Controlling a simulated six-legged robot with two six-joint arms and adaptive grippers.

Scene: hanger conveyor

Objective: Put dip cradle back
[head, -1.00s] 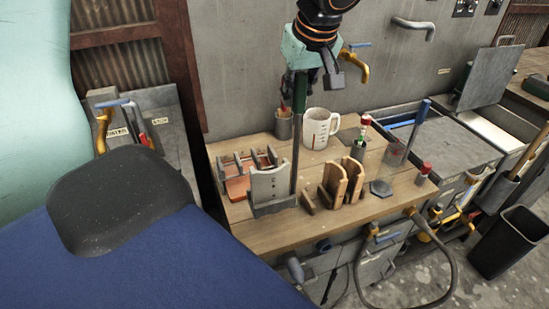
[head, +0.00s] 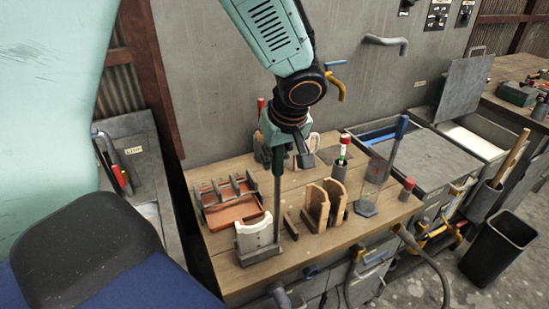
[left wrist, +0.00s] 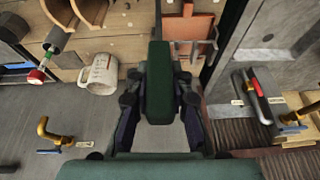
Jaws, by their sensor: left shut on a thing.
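The dip cradle has a pale grey upright plate (head: 255,234) on a dark base and a tall dark green handle (head: 277,200). My left gripper (head: 287,148) is shut on the top of this handle. The green handle top also shows in the left wrist view (left wrist: 159,90), between the two fingers. The cradle is upright at the front left of the wooden bench (head: 330,262). I cannot tell whether its base touches the bench. My right gripper is not in view.
A reddish tray with a grey rack (head: 232,210) lies just behind the cradle. A wooden slotted stand (head: 338,203) is to its right. A white mug (left wrist: 100,74) stands behind, mostly hidden in the head view. A red-capped bottle (head: 342,158) and a hexagonal plate (head: 364,208) are farther right.

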